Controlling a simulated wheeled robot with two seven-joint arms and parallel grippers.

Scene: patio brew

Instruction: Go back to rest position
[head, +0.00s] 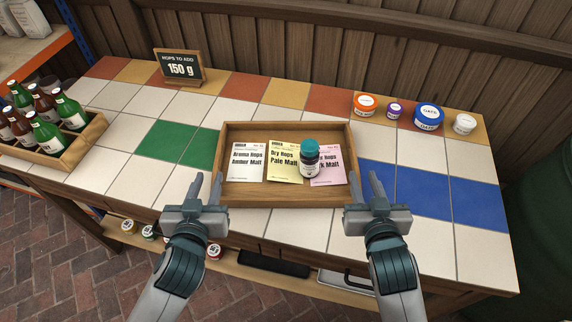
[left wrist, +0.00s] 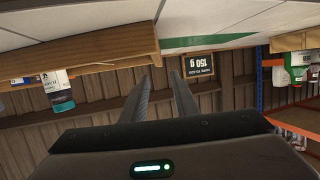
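A wooden tray (head: 270,196) rests on the tiled counter in the middle of the head view. It holds a white card (head: 247,163), a yellow card (head: 281,172), a pink card (head: 330,175) and a small dark bottle with a teal cap (head: 309,160). My left gripper (head: 207,186) is open beside the tray's front left corner. Its two fingers (left wrist: 166,90) show apart and empty in the left wrist view, where the scene is upside down. My right gripper (head: 365,188) is open by the front right corner. Whether either touches the tray is unclear.
A crate of bottles (head: 77,147) stands at the left. A small sign reading 150 g (head: 180,68) and several lidded jars, including a blue one (head: 428,117), stand along the back. A lower shelf (head: 240,265) runs below the counter. Tiles left of the tray are clear.

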